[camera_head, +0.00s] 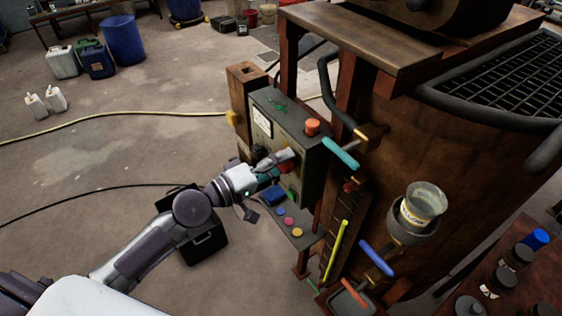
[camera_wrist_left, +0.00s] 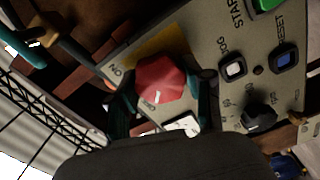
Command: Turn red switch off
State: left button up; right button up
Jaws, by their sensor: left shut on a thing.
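The red switch (camera_wrist_left: 160,78) is a faceted red knob with a small white mark, on a yellow patch of the grey control panel (camera_wrist_left: 215,45). An ON label is beside it in the left wrist view. My left gripper (camera_wrist_left: 163,92) is shut on the red switch, one dark teal finger on each side. In the head view my left gripper (camera_head: 278,160) is at the front of the control box, and the arm and fingers hide most of the switch. My right gripper is not in view.
The panel also has a green START button (camera_wrist_left: 268,4), a white JOG button (camera_wrist_left: 234,69), a blue RESET button (camera_wrist_left: 285,58) and a black selector (camera_wrist_left: 260,116). An orange-red knob (camera_head: 312,127) tops the box. A shelf with coloured buttons (camera_head: 297,233) juts out below. The rusty vat (camera_head: 420,150) stands right.

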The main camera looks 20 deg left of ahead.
pick_arm(q)
jog(key=shift+r, duration=0.1)
jog(key=o, duration=1.2)
jog(key=shift+c, duration=0.2)
jog(key=v, duration=1.2)
jog(key=shift+a, duration=0.1)
